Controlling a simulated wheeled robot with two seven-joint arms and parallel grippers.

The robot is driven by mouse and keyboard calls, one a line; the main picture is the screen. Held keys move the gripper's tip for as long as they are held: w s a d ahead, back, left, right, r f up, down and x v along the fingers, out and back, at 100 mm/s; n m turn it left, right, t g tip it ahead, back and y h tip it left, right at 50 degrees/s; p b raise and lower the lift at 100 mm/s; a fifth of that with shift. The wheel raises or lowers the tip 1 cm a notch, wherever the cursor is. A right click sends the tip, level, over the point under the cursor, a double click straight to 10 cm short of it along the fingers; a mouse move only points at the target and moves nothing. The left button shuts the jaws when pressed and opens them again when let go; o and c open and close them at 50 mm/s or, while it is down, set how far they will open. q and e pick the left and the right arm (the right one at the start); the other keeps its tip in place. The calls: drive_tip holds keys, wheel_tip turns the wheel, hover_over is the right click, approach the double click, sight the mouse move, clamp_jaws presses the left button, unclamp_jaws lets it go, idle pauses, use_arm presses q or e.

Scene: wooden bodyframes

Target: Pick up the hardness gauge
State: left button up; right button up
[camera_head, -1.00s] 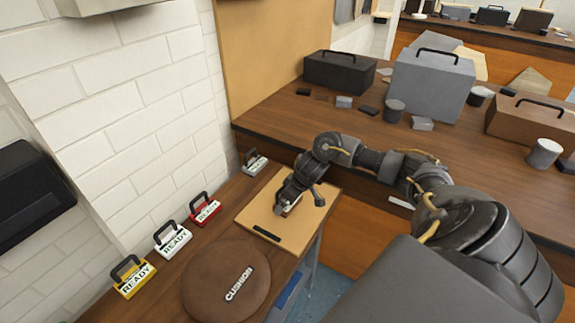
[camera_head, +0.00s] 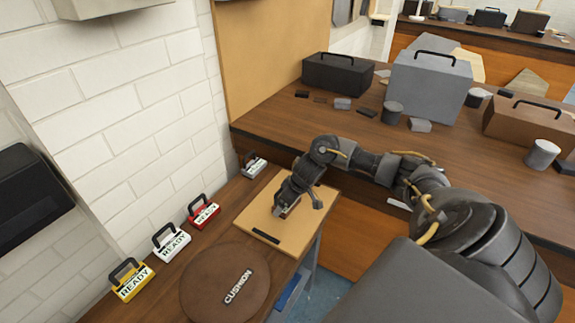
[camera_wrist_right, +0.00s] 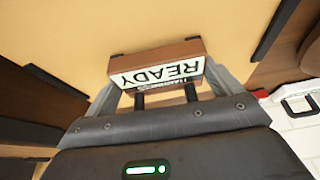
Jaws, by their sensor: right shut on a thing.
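My right gripper (camera_head: 281,212) is low over the tan board on the side table. In the right wrist view, the gripper (camera_wrist_right: 162,82) has its two fingers at the ends of a brown block with a white READY label (camera_wrist_right: 157,67), which I take to be the hardness gauge. Dark handle posts stick out of it toward the wrist. It is gripped between the fingers, just over or on the board; I cannot tell if there is a gap. In the head view the gripper mostly hides it. My left gripper is not in view.
The tan board (camera_head: 262,222) has dark strips at its edges. Yellow (camera_head: 132,281), white (camera_head: 170,243) and red (camera_head: 204,214) READY blocks with handles line the wall side, with another block (camera_head: 254,165) farther back. A round brown cushion (camera_head: 212,285) lies in front. Toolboxes stand on the bench behind.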

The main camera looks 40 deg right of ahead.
drive_tip(key=shift+r, duration=0.55)
drive_tip(key=s+a+r, duration=0.3)
drive_tip(key=s+r, duration=0.8)
drive_tip(key=s, duration=0.2)
drive_tip(key=shift+s+a+r+p, duration=0.25)
drive_tip(key=shift+a+r+p, duration=0.05)
drive_tip(key=shift+a+p, duration=0.15)
drive_tip(key=w+a+r+n+y, duration=0.1)
drive_tip(key=w+a+r+n, duration=0.2)
drive_tip(key=a, duration=0.6)
drive_tip(key=w+a+r+n+g+y, duration=0.1)
drive_tip(key=w+a+r+n, duration=0.1)
drive_tip(key=a+n, duration=0.3)
drive_tip(key=a+r, duration=0.1)
drive_tip(key=a, duration=0.3)
drive_tip(key=shift+w+a+r+y, duration=0.2)
drive_tip(key=shift+w+r+y, duration=0.15)
drive_tip(key=shift+w+y, duration=0.05)
